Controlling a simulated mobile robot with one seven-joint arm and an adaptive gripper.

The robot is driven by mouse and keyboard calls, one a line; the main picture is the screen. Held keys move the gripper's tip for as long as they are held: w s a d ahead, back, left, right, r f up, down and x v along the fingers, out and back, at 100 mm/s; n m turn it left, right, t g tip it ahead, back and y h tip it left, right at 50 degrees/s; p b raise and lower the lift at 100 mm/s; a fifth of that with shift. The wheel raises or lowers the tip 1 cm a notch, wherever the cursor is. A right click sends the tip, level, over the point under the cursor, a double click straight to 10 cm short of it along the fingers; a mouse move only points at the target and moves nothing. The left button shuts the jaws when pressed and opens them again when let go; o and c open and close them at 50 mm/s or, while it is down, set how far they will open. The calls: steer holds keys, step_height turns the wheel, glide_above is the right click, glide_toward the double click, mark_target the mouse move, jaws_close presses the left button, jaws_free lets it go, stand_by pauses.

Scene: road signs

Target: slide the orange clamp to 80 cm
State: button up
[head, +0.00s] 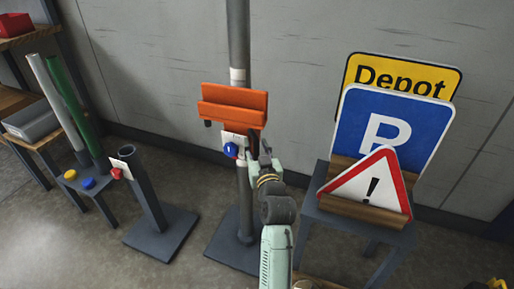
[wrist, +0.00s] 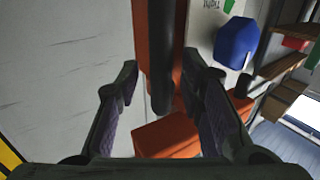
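The orange clamp (head: 233,107) sits across the tall grey post (head: 239,45), with a white plate and a blue knob (head: 230,150) just below it. My gripper (head: 260,150) is at the clamp's right end, just below it. In the wrist view, my gripper's two fingers (wrist: 160,82) are apart, with a dark bar (wrist: 162,55) between them and small gaps on both sides. Orange clamp parts (wrist: 168,137) show behind the fingers. The blue knob also shows in the wrist view (wrist: 237,43). Any scale marks on the post are too small to read.
Depot (head: 402,74), blue P (head: 352,118) and triangular warning (head: 350,184) signs stand on a grey stool at right. A short grey post (head: 146,190) with a red knob stands left. A white (head: 55,105) and a green pole (head: 76,110) lean further left. The wall is close behind.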

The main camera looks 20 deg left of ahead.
steer(key=v, duration=1.2)
